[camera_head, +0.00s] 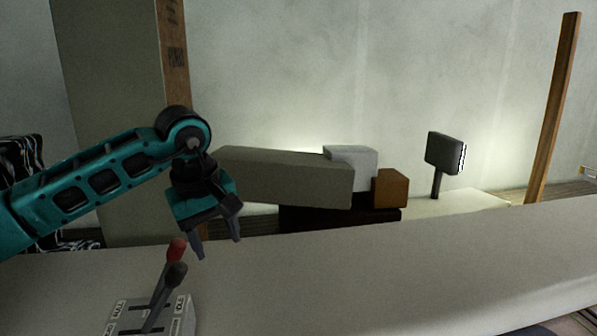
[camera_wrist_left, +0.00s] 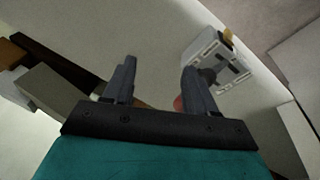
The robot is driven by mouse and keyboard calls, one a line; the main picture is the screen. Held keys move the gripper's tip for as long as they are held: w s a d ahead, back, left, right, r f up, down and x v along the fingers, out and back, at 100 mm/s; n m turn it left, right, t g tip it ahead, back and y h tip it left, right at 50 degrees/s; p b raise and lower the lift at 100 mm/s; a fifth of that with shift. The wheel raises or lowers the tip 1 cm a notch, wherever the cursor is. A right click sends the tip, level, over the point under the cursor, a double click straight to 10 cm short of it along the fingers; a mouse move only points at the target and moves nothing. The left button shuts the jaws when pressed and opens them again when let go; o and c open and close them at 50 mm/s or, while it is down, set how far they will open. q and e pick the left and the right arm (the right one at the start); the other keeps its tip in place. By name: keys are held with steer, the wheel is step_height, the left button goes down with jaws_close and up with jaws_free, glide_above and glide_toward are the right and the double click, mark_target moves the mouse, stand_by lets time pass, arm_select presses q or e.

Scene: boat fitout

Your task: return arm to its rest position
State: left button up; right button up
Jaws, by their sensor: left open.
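My left gripper (camera_head: 218,248) hangs from the teal left arm, pointing down above the pale counter, with its two fingers apart and nothing between them. In the left wrist view my left gripper (camera_wrist_left: 158,88) also shows spread fingers. A lever unit (camera_head: 150,312) with a red-knobbed lever (camera_head: 177,249) and a black-knobbed lever (camera_head: 175,274) stands on the counter, just left of and nearer than the fingers. In the left wrist view the lever unit (camera_wrist_left: 222,62) lies behind the right finger, which partly hides the red knob (camera_wrist_left: 179,103). My right gripper is not in view.
The counter (camera_head: 400,270) is clear to the right. Behind it are a long grey box (camera_head: 285,177), a light grey box (camera_head: 352,156), a brown box (camera_head: 390,188) and a dark panel on a post (camera_head: 445,153). Wooden posts (camera_head: 555,105) stand at the back.

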arm_select(q)
steer(key=s+d+f+n+g+h, duration=0.2)
steer(key=s+d+f+h, duration=0.15)
steer(key=d, duration=0.35)
steer(key=s+d+f+n+g+h, duration=0.1)
steer(key=s+d+f+g+h, duration=0.1)
steer(key=s+d+h, duration=0.45)
steer(key=s+d+r+n+t+h+p, duration=0.15)
steer(key=d+r+n+h, duration=0.25)
steer(key=d+n+h, duration=0.6)
steer(key=w+a+f+n+t+y, duration=0.1)
steer(key=a+f+n+t+y, duration=0.4)
steer(key=n, duration=0.6)
steer(key=w+a+n+t+y+p, duration=0.1)
steer(key=a+n+t, duration=0.4)
steer(key=n, duration=0.5)
steer(key=w+a+f+n+t+y, duration=0.25)
steer(key=n+t, duration=0.45)
steer(key=n, duration=0.4)
steer(key=s+a+f+n+g+y, duration=0.3)
steer(key=s+a+f+n+y, duration=0.2)
steer(key=f, duration=0.5)
steer(key=s+a+f+n+g+y, duration=0.3)
steer(key=s+a+f+n+y, duration=0.2)
steer(key=s+f+n, duration=0.5)
steer(key=shift+a+f+n+p, duration=0.35)
steer(key=shift+a+f+n, duration=0.2)
steer(key=shift+a+n, duration=0.6)
